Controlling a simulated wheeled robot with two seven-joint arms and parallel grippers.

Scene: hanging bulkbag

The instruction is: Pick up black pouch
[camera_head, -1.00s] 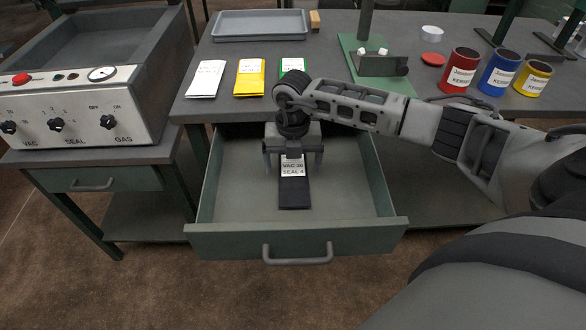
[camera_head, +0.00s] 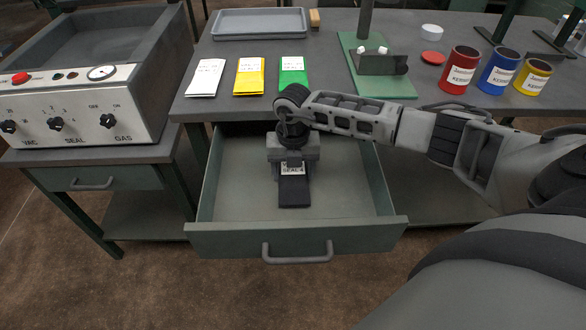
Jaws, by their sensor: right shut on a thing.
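The black pouch (camera_head: 294,193) with a white label lies in the open drawer (camera_head: 230,190), its near end showing. My right gripper (camera_head: 292,172) is over the far part of the pouch, pointing down. Its fingers are drawn together and shut on the pouch. The gripper hides the pouch's far end and part of the label. I cannot tell whether the pouch touches the drawer floor. My left gripper is out of view.
White (camera_head: 206,78), yellow (camera_head: 249,77) and green (camera_head: 293,75) pouches lie on the table above the drawer. A grey tray (camera_head: 260,24) is behind them. Red (camera_head: 459,70), blue (camera_head: 498,72) and yellow (camera_head: 532,78) cans stand right. A sealing machine (camera_head: 85,100) stands left.

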